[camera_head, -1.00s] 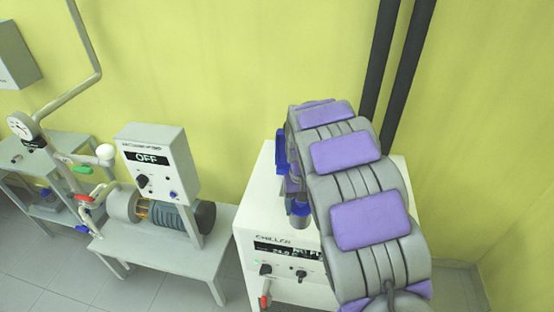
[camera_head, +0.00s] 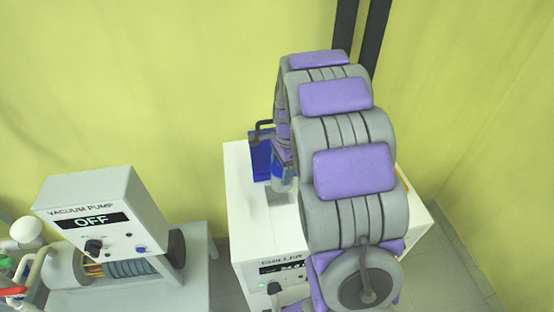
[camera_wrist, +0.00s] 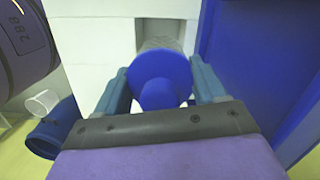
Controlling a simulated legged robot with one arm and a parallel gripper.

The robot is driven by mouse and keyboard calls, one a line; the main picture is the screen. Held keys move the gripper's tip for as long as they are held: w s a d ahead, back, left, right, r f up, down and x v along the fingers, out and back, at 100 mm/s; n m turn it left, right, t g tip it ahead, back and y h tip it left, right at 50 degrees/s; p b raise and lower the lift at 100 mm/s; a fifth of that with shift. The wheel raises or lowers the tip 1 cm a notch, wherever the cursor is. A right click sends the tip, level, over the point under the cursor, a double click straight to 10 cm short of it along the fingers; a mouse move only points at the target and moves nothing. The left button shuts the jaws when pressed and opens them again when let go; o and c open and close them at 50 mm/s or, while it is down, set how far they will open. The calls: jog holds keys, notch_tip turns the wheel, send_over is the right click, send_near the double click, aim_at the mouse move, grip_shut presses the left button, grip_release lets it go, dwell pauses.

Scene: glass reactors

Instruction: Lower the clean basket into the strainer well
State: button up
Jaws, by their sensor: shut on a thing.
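My gripper (camera_wrist: 160,70) has its two teal fingers shut on the blue round cap of the basket (camera_wrist: 160,92). The basket's pale see-through body shows beyond the cap, pointing away from the wrist. It is over a white surface with a squarish recess (camera_wrist: 125,38), which appears to be the strainer well. I cannot tell whether the basket's end is inside the recess or above it. In the head view the white chiller (camera_head: 240,205) stands below my arm, and my arm hides most of the gripper and the well.
A tall blue part (camera_wrist: 245,55) stands close on the right of the gripper; a blue box (camera_head: 261,157) shows on the chiller. A blue cylinder (camera_wrist: 46,140) and a small white cylinder (camera_wrist: 42,103) are at lower left. The vacuum pump (camera_head: 95,215), reading OFF, stands left of the chiller.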

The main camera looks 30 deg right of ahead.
aim_at(276, 171)
jog(key=shift+a, duration=1.05)
jog(key=shift+a+f+b, duration=0.25)
jog(key=shift+b, duration=0.15)
jog(key=shift+f, duration=0.25)
jog(key=d+f+b, duration=0.2)
jog(key=shift+d+f, duration=0.15)
jog(key=shift+d, duration=0.25)
jog(key=shift+a, duration=1.15)
jog(key=shift+d+f, duration=0.2)
jog(key=shift+d, duration=0.6)
jog(key=shift+d+f, duration=0.25)
jog(key=shift+s+a+f, duration=0.15)
jog(key=shift+a, duration=0.2)
jog(key=shift+a+f, duration=0.15)
jog(key=shift+f, duration=0.1)
jog(key=shift+d+f, duration=0.1)
jog(key=shift+d, duration=0.35)
jog(key=shift+a+f, duration=0.1)
jog(key=shift+a, duration=0.05)
